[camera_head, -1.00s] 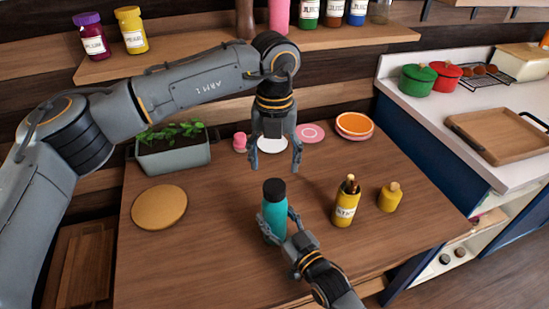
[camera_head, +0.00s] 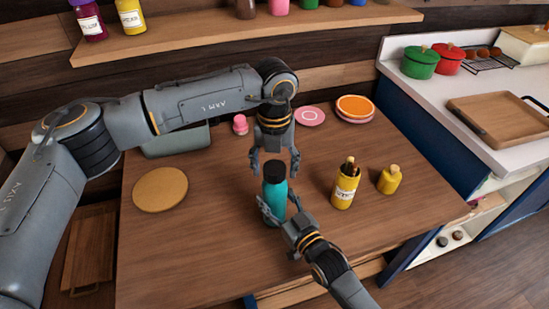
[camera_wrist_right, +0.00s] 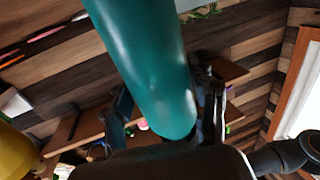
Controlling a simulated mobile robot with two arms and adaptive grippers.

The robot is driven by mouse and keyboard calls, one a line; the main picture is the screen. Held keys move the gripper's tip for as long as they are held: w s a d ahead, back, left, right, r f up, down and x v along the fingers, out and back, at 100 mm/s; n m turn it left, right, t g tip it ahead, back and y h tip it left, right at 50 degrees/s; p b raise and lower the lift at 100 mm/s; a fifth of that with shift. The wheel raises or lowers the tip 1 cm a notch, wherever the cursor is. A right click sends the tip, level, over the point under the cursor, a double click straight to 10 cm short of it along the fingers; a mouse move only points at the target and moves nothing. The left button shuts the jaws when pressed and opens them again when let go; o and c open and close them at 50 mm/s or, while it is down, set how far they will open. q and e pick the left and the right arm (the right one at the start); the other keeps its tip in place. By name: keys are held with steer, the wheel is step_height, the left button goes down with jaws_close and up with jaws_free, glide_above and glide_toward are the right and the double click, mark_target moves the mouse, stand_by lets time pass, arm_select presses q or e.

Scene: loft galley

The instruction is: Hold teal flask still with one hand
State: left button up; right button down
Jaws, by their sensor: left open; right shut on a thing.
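The teal flask (camera_head: 273,205) with a black cap stands upright on the wooden table in the head view. My right gripper (camera_head: 274,214) is shut on its body from the front right. In the right wrist view the teal flask (camera_wrist_right: 150,65) fills the upper middle, between the fingers of my right gripper (camera_wrist_right: 165,120). My left gripper (camera_head: 274,168) is open, pointing down, with its fingertips on either side of the black cap. In the head view I cannot tell whether they touch it.
A yellow bottle (camera_head: 345,188) with a label and a smaller yellow jar (camera_head: 389,180) stand to the flask's right. A round tan board (camera_head: 160,189) lies at the left. A planter (camera_head: 178,143) and a pink item (camera_head: 240,125) are at the back. The front left of the table is clear.

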arm_select(q)
steer(key=shift+c, duration=0.4)
steer(key=c, duration=1.1)
steer(key=m, duration=1.4)
steer(key=shift+f+m, duration=0.1)
steer(key=shift+m, duration=0.2)
steer(key=o, duration=1.3)
steer(key=shift+c, duration=0.2)
